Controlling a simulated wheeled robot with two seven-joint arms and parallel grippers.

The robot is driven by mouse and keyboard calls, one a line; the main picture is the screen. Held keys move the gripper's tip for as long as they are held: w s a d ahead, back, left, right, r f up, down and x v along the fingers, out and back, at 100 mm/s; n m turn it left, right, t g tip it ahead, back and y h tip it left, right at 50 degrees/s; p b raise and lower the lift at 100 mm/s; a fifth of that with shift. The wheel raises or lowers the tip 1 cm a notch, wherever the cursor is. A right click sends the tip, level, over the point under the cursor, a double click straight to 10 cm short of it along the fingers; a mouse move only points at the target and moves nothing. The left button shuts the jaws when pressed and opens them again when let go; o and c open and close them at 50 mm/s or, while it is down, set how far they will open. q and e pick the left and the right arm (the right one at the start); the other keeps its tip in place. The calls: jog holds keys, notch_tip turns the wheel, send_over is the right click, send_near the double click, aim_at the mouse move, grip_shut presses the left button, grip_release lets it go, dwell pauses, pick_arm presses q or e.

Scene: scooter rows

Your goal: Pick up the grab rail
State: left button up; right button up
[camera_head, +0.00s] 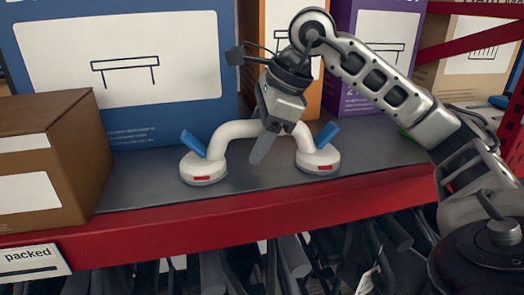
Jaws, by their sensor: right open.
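The grab rail (228,131) is a white arched bar on two round suction feet, with blue levers and small red marks. It stands upright on the grey shelf (130,186). My right gripper (266,143) reaches in from the right and points down at the middle of the bar. Its jaws are open. One dark finger shows in front of the bar; the other finger is mostly hidden. I cannot tell whether the fingers touch the bar. The gripper covers part of the bar's middle. My left gripper is out of view.
A brown carton (48,155) stands close on the left. A large blue box (180,118), an orange box (273,30) and a purple box (385,18) stand behind. A red edge (250,206) runs along the shelf front, with a "packed" label (30,262). Dark items hang below.

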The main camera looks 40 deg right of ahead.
jog(key=shift+f, duration=0.25)
dwell(0.4)
grip_shut()
